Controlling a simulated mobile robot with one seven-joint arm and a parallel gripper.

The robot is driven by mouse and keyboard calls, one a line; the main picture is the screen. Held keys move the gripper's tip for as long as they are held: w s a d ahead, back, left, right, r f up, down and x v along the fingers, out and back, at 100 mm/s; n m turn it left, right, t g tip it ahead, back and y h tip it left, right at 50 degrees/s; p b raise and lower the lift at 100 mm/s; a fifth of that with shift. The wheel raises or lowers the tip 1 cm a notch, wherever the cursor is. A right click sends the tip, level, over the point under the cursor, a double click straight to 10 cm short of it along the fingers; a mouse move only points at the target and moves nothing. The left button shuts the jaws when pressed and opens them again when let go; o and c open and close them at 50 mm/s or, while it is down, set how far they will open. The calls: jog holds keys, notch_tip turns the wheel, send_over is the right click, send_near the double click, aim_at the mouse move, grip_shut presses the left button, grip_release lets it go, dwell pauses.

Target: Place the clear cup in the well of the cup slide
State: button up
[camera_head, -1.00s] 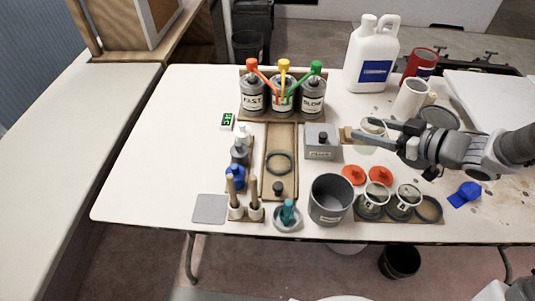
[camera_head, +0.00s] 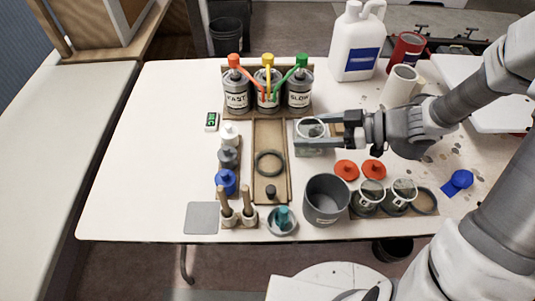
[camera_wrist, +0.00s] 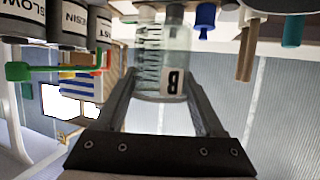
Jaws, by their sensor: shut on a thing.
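My gripper (camera_head: 308,146) is shut on the clear cup (camera_head: 311,129). It holds the cup above the small grey block, just right of the cup slide (camera_head: 270,132). The slide is a long wooden board with raised edges, and a dark ring (camera_head: 270,163) marks its well. A dark knob (camera_head: 270,192) stands at the slide's near end. In the wrist view the clear cup (camera_wrist: 148,50) sits between the two fingers, with graduation marks and a label "B". The cup is apart from the ring; its base is partly hidden by the fingers.
Tins (camera_head: 268,92) with coloured pumps stand behind the slide. Small bottles (camera_head: 228,158) line its left side. The table's left part is clear.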

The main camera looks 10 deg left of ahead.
jog(key=a+f+b, duration=0.2)
jog(key=a+f, duration=0.2)
jog(key=f, duration=0.1)
jog(key=a+f+b, duration=0.3)
jog(key=a+f, duration=0.1)
jog(key=a, duration=0.1)
jog(key=shift+f, duration=0.35)
jog(key=shift+r, duration=0.1)
jog(key=o, duration=1.3)
